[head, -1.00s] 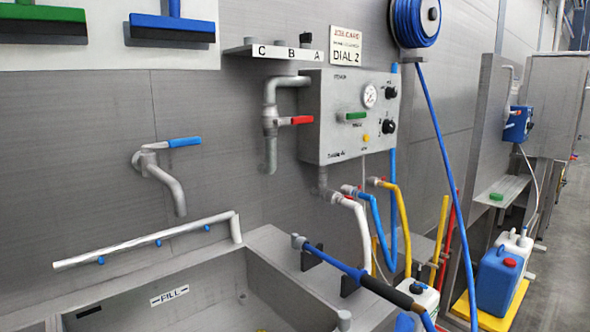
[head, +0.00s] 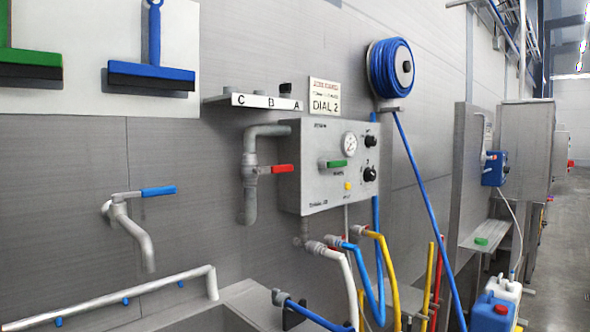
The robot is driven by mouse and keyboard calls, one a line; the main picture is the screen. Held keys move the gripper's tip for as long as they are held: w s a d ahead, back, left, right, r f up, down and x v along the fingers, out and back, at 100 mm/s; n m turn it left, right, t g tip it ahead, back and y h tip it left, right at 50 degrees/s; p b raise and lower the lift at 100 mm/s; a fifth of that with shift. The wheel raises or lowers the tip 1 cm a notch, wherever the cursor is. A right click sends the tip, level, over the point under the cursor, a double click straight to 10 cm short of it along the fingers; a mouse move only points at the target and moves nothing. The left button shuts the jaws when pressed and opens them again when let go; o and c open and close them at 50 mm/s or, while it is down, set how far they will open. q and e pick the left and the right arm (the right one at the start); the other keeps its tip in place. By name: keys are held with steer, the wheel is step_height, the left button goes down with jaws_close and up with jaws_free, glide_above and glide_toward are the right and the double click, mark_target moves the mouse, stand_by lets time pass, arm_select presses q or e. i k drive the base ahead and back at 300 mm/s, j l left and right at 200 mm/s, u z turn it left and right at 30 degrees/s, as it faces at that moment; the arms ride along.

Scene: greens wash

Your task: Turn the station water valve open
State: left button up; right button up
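The station panel (head: 316,190) is a grey box on the wall with a round gauge (head: 349,144), two black knobs, a yellow button and a green lever handle (head: 337,163). A red lever handle (head: 283,169) sits on the grey pipe (head: 250,190) left of the box and lies level. A blue lever handle (head: 158,191) is on the tap (head: 130,225) further left and also lies level. I cannot tell from the picture which handle is the station water valve. Neither of my grippers shows.
A sink (head: 235,300) with a white spray rail (head: 120,297) is below. A blue spray lance (head: 315,315) lies across its right side. White, blue and yellow hoses hang under the panel. A blue hose reel (head: 390,68) is above right. Blue and white jugs stand at lower right.

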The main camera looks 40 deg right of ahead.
mark_target(284, 168)
steer(key=l, duration=3.7)
steer(key=l+u, duration=0.45)
steer(key=l, duration=0.25)
